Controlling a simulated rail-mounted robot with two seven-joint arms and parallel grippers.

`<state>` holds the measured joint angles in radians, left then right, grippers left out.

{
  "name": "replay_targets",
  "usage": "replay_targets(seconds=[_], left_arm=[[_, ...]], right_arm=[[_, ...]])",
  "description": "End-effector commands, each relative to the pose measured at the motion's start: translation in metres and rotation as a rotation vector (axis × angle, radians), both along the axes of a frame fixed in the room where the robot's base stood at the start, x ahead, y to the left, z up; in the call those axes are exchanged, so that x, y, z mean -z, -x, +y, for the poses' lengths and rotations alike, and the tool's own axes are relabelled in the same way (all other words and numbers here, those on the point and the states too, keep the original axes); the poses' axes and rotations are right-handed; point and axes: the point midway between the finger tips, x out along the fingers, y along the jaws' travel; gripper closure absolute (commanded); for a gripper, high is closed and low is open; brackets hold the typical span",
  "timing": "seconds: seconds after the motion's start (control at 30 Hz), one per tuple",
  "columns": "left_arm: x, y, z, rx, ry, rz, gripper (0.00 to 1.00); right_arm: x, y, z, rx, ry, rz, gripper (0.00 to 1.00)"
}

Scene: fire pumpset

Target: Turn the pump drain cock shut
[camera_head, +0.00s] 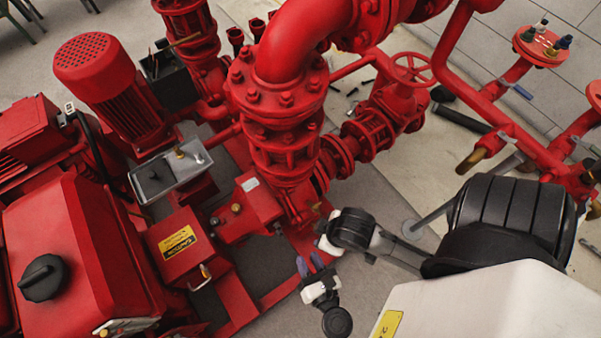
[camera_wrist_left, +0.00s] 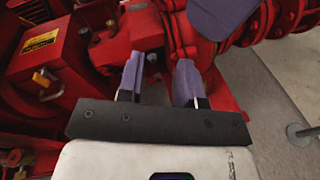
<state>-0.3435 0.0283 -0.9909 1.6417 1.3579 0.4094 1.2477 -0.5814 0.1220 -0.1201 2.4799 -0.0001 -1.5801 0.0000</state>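My left gripper (camera_head: 309,266) is open, its purple fingertips apart and pointing at the red pump base. In the left wrist view, its two fingers (camera_wrist_left: 159,82) are spread with nothing held between them. A small dull brass fitting (camera_wrist_left: 152,58) shows on red metal beyond the gap; I cannot tell whether it is the pump drain cock. In the head view, a brass piece (camera_head: 314,209) sits low on the red pump casing (camera_head: 284,150), above my gripper. A yellow-handled cock (camera_head: 204,271) is on the red box to the left.
A red engine (camera_head: 75,250) fills the left and a red motor (camera_head: 100,75) stands behind it. Red pipes with a handwheel (camera_head: 411,68) rise at centre and right. A blurred purple shape (camera_wrist_left: 222,15) crosses the wrist view's top. Grey floor (camera_head: 375,200) is clear beside the pump.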

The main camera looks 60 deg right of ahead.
Motion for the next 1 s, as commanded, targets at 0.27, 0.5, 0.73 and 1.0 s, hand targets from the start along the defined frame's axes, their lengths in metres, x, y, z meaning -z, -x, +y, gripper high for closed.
replay_targets(seconds=[0.27,0.5,0.73,1.0], left_arm=[[-0.023,-0.004,0.002,0.032,-0.032,-0.048,0.67],[-0.025,-0.005,0.002,0.040,-0.038,-0.057,0.67],[-0.025,-0.005,0.002,0.039,-0.038,-0.057,0.67],[0.004,-0.013,0.009,0.045,-0.057,-0.080,0.67]], right_arm=[[-0.016,0.000,-0.001,-0.001,0.002,0.000,0.57],[-0.017,0.000,0.000,-0.001,0.001,-0.001,0.57],[-0.017,0.000,0.000,0.001,0.000,-0.001,0.57],[0.009,-0.001,0.001,0.004,-0.005,-0.002,0.57]])
